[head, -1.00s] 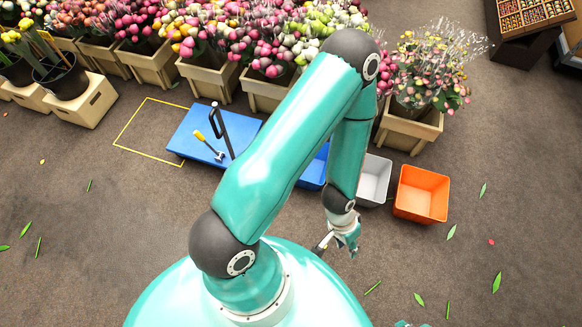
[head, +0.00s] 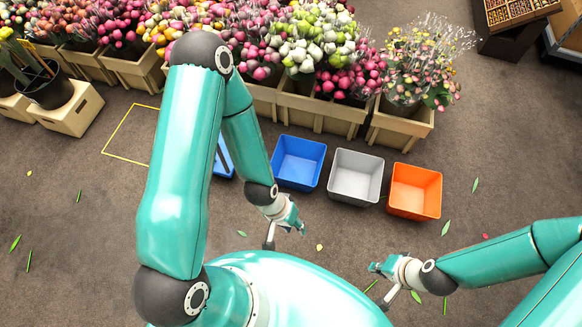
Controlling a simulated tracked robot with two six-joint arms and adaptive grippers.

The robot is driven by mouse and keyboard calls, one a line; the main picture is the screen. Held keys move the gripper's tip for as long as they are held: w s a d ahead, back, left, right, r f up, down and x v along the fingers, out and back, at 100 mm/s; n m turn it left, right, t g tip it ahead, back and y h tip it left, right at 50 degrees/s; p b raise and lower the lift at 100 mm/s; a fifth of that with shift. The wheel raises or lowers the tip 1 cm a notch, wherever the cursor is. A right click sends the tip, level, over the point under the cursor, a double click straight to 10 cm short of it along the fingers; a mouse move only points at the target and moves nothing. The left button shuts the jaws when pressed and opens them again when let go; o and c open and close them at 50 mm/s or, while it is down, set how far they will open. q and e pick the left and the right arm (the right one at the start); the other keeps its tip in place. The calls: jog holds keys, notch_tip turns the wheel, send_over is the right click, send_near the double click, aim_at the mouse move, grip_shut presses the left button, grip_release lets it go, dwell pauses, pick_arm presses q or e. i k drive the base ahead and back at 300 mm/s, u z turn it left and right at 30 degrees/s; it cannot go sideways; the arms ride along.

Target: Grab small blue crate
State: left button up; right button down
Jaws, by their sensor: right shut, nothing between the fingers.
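The small blue crate (head: 298,164) stands on the floor, upright and empty, in the middle of the head view. It is the leftmost of three small crates in a row. My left gripper (head: 297,228) is just in front of the blue crate, apart from it. Its jaws are too small and turned to tell whether they are open. My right gripper (head: 374,268) is shut and empty, lower right of the blue crate and away from it.
A grey crate (head: 356,178) and an orange crate (head: 415,192) stand to the right. Wooden boxes of tulips (head: 318,108) line the back. A blue platform (head: 224,164) is mostly hidden behind my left arm. Scattered leaves lie on otherwise open floor.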

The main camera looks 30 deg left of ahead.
aim_at(296, 162)
jog(key=u, duration=0.05)
jog(key=i, duration=0.95)
jog(key=z, duration=0.1)
